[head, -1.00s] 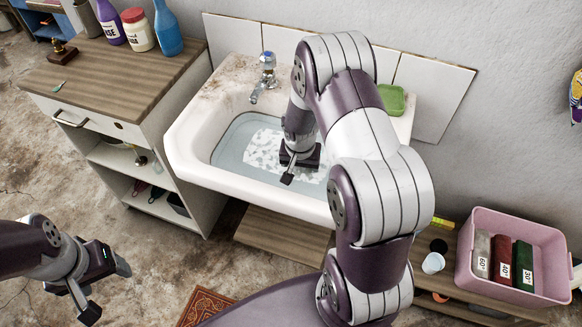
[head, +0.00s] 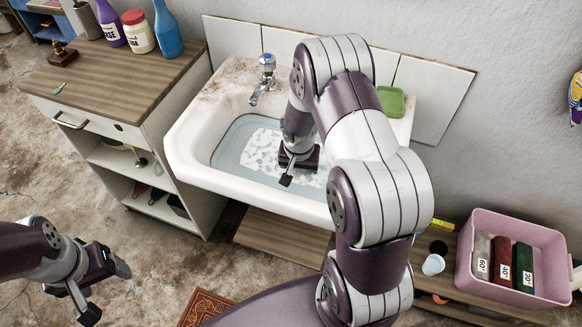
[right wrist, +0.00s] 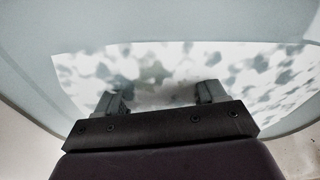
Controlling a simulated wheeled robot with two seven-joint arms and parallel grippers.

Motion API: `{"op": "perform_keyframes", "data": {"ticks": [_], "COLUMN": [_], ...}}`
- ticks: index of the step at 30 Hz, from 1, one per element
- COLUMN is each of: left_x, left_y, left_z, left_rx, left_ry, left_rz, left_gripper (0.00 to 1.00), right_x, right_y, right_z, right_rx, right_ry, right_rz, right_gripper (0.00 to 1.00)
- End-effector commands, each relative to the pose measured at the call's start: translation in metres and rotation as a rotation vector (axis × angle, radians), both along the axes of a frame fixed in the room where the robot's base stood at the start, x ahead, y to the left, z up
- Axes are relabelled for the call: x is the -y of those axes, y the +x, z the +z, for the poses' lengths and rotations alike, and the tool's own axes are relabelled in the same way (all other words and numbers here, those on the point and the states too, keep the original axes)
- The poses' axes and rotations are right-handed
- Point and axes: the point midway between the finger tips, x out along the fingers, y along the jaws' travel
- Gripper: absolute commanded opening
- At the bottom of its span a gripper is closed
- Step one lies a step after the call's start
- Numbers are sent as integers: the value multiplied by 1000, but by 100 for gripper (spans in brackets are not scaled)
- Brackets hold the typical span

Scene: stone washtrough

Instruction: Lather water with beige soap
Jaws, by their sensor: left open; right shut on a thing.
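A white sink (head: 190,150) holds pale blue water (head: 228,150) with a patch of white lather (head: 262,150) on it. My right gripper (head: 298,167) reaches down into the sink. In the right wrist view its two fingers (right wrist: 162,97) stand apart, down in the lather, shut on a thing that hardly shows. It is a dull, brownish patch under the foam, which I take for the beige soap. My left gripper (head: 106,290) is open and empty, low at the left, away from the sink. My right arm hides part of the sink's right side.
A chrome tap (head: 264,80) stands at the sink's back. A green soap dish or sponge (head: 391,99) lies on the back right rim. A cabinet (head: 110,80) with bottles is at left. A pink box (head: 512,222) and a white cup (head: 433,264) are at lower right.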

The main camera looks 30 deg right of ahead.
Motion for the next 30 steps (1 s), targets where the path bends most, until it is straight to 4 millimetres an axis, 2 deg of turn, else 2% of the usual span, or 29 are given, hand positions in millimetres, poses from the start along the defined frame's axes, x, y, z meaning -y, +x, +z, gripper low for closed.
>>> {"op": "perform_keyframes", "data": {"ticks": [3, 11, 21, 30], "left_x": [0, 0, 0, 0], "left_y": [0, 0, 0, 0], "left_z": [2, 0, -13, -12], "left_rx": [0, 0, 0, 0], "left_ry": [0, 0, 0, 0], "left_rz": [0, 0, 0, 0], "left_gripper": [72, 72, 72, 72], "right_x": [4, 3, -32, -35], "right_y": [-5, -3, 38, 41], "right_z": [0, -1, -1, 0], "right_rx": [0, 1, 2, 0], "right_ry": [0, 0, -1, 0], "right_rz": [-1, 1, 3, -1], "right_gripper": [33, 33, 33, 33]}}
